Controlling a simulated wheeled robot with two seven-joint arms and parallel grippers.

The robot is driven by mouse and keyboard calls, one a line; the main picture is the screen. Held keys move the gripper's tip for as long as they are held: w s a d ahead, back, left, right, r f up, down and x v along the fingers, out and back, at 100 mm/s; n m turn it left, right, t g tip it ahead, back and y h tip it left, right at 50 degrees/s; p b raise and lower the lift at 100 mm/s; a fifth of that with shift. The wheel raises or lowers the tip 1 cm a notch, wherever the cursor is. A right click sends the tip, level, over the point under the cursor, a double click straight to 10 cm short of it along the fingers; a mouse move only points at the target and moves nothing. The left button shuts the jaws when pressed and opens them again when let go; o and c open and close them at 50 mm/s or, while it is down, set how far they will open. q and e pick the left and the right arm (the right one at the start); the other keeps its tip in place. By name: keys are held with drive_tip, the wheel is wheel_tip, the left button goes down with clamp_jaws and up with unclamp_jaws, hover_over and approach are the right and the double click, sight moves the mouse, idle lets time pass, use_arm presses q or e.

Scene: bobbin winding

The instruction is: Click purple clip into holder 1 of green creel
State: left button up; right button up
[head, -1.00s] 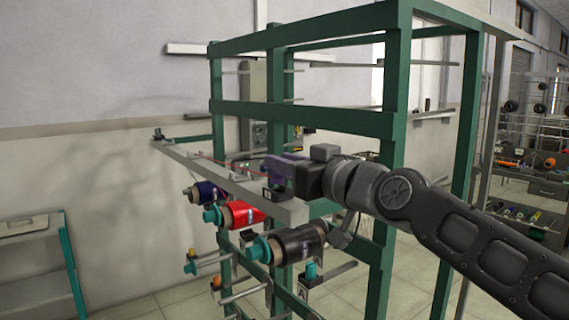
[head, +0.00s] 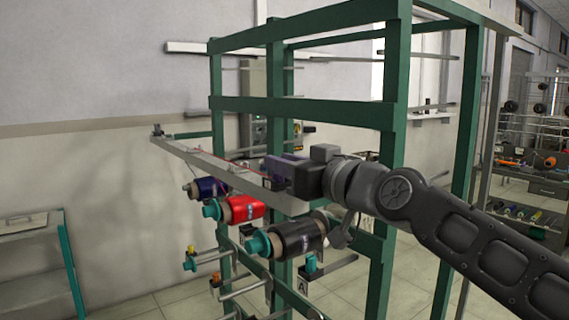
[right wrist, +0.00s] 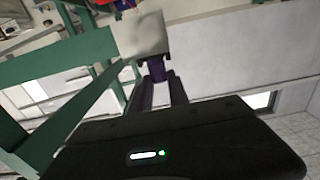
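The green creel (head: 340,117) stands in the middle of the head view, with a pale rail (head: 212,170) along its front. My right gripper (head: 272,170) is at the near part of this rail. In the right wrist view the fingers of my right gripper (right wrist: 163,90) are close together around a small purple clip (right wrist: 157,70). The clip lies by the pale rail end (right wrist: 143,36); I cannot tell whether they touch. In the head view the clip is not clearly distinguishable, and holder 1 cannot be identified. My left gripper is not in view.
Below the rail hang a dark blue spool (head: 209,188), a red spool (head: 240,208) and a black spool (head: 297,240). A thin red thread runs above the rail. Creel posts stand close to my right arm. A teal cart (head: 66,255) stands at left; floor between is clear.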

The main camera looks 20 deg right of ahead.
drive_tip(key=o, duration=0.5)
drive_tip(key=shift+s+d, duration=0.15)
drive_tip(key=shift+s, duration=0.15)
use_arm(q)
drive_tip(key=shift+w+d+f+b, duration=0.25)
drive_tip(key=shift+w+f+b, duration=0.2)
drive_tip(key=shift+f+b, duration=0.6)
use_arm(e)
drive_tip(key=v, duration=0.7)
drive_tip(key=shift+s, duration=0.1)
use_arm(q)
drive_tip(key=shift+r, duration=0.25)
